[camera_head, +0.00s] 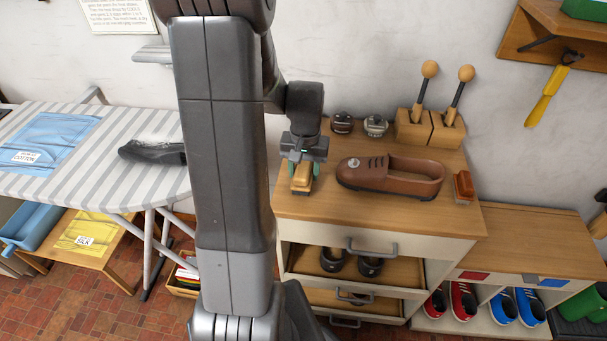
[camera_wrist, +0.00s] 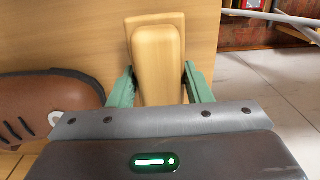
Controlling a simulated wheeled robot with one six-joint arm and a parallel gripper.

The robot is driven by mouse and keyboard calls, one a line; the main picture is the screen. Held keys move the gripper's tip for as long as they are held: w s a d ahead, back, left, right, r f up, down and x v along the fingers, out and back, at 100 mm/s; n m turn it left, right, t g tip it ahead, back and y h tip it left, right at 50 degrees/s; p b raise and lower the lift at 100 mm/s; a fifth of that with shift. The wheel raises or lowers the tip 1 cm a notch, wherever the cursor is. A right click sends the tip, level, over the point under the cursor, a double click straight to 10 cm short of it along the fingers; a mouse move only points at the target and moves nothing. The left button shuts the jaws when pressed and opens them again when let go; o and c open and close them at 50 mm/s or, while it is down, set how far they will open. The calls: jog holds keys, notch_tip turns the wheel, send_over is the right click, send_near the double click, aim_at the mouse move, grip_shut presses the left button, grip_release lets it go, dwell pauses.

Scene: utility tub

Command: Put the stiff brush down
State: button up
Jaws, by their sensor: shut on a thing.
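The stiff brush (camera_head: 302,179) has a pale wooden body and sits between the green fingers of my gripper (camera_head: 303,170), at the left part of the cabinet top. In the wrist view, the brush (camera_wrist: 158,60) points away from the gripper (camera_wrist: 159,88), with a green finger on each side. My gripper points down and is shut on the brush. The bristles are hidden, and I cannot tell whether the brush touches the wooden top (camera_head: 335,208).
A brown shoe (camera_head: 388,178) lies just right of the gripper. Behind are two small round tins (camera_head: 374,125) and a wooden block with two knobbed sticks (camera_head: 430,127). A reddish brush (camera_head: 463,187) lies at the right edge. An ironing board (camera_head: 110,185) with a dark iron-like object stands left.

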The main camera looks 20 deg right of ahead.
aim_at(305, 164)
jog(key=shift+f, duration=0.8)
jog(key=shift+f, duration=0.2)
jog(key=o, duration=1)
jog(key=shift+c, duration=0.2)
notch_tip(305, 164, up, 12)
jog(key=shift+d+r+p, duration=0.15)
jog(key=shift+r+p, duration=0.1)
jog(key=shift+p, duration=0.15)
jog(key=shift+f, duration=0.1)
